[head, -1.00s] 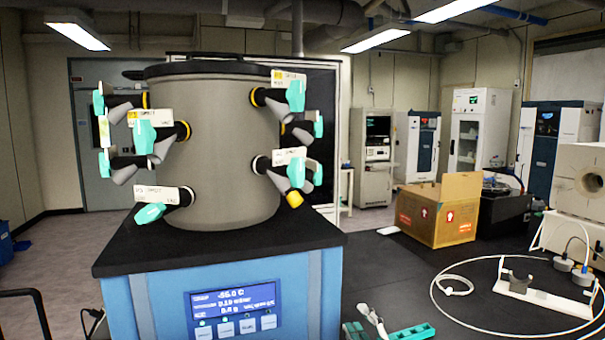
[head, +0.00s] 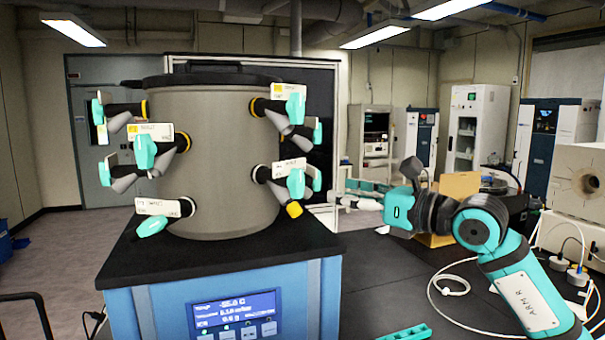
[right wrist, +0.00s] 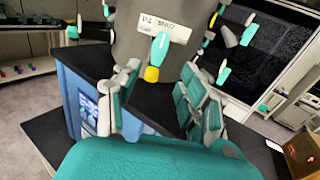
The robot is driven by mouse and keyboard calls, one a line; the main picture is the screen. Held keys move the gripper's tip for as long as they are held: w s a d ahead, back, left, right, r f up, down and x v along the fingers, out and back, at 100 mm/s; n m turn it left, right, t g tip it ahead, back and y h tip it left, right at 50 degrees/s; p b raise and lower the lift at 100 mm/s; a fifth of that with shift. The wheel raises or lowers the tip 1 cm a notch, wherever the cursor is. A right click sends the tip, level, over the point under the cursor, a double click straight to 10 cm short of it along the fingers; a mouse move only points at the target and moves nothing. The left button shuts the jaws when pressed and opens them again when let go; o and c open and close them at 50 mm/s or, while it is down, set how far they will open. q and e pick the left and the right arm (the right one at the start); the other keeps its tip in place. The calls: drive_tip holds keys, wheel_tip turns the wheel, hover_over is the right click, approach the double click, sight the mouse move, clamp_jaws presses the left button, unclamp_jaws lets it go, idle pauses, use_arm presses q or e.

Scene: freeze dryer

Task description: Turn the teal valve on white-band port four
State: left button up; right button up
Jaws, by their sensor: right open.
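The grey drum (head: 215,160) of the freeze dryer carries several ports with teal valves. In the right wrist view, a white label (right wrist: 165,25) reading P4 hangs beside a teal valve (right wrist: 160,46) with a yellow tip (right wrist: 152,74). It looks like the lower right port in the head view, with its teal valve (head: 296,183) and yellow tip (head: 294,209). My right gripper (head: 342,193) is open and empty, right of that valve and apart from it. In the wrist view, the valve shows between and beyond the fingers (right wrist: 160,77). My left gripper is out of view.
The drum stands on a black top (head: 230,255) over a blue base with a lit display (head: 235,309). Another valve port (head: 290,108) sits above the lower right one. A cardboard box (head: 458,186) stands behind my right arm. A teal slotted piece (head: 406,332) shows at the bottom edge.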

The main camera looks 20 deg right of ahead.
sight(301, 185)
drive_tip(key=p+x, duration=0.2)
drive_tip(key=x, duration=0.3)
drive_tip(key=p+x, duration=0.2)
drive_tip(key=x, duration=0.3)
drive_tip(key=shift+r+p, duration=0.2)
drive_tip(key=shift+p, duration=0.1)
drive_tip(key=shift+w+a+f, duration=0.15)
drive_tip(key=shift+w+a, duration=0.15)
drive_tip(key=shift+w, duration=0.1)
clamp_jaws()
